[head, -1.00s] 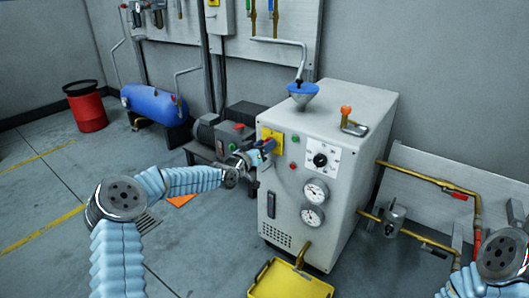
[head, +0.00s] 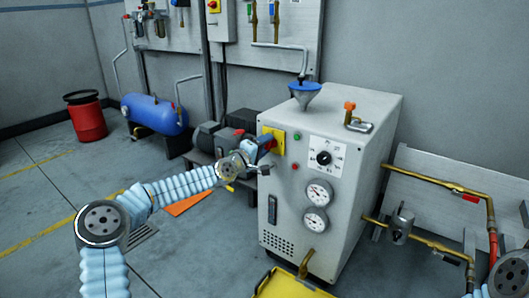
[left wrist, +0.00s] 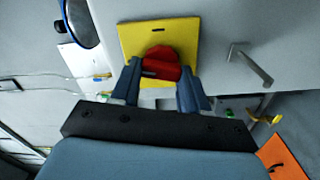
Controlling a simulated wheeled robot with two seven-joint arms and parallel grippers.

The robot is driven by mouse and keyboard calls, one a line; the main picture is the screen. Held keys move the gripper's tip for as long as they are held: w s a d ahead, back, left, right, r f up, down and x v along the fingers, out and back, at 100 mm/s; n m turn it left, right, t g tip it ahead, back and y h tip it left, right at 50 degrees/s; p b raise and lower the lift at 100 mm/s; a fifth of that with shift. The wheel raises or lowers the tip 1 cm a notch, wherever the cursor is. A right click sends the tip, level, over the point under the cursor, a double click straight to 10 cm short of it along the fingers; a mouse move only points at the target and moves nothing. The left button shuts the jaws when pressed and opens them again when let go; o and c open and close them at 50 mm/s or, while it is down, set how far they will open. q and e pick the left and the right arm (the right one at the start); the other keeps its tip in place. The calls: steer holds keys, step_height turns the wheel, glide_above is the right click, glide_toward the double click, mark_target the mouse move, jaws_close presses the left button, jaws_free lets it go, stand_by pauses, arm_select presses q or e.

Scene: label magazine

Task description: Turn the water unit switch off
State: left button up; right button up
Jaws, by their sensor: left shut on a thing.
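The water unit (head: 367,120) is a light grey cabinet with gauges and a dial on its front. Its switch is a red knob (left wrist: 160,62) on a yellow plate (left wrist: 190,30), which also shows at the upper left of the front in the head view (head: 279,142). My left gripper (head: 267,145) is at the plate, its two fingers on either side of the knob in the left wrist view (left wrist: 162,84), shut on it. The gripper mostly hides the knob in the head view. I cannot tell the knob's exact setting. My right gripper is out of view.
A yellow tray (head: 262,291) lies on the floor before the unit. A motor pump (head: 207,138), a blue tank (head: 150,113) and a red bin (head: 88,122) stand left. Brass pipes (head: 435,244) run along the right. The floor at left is open.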

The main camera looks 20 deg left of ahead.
arm_select(q)
steer(key=shift+f+n+b, duration=0.15)
steer(key=shift+n+b, duration=0.7)
steer(key=shift+n, duration=0.75)
steer(key=o, duration=1.1)
steer(key=shift+c, duration=0.2)
steer(key=b+v, duration=0.1)
steer(key=v, duration=1.3)
steer(key=shift+w, duration=0.1)
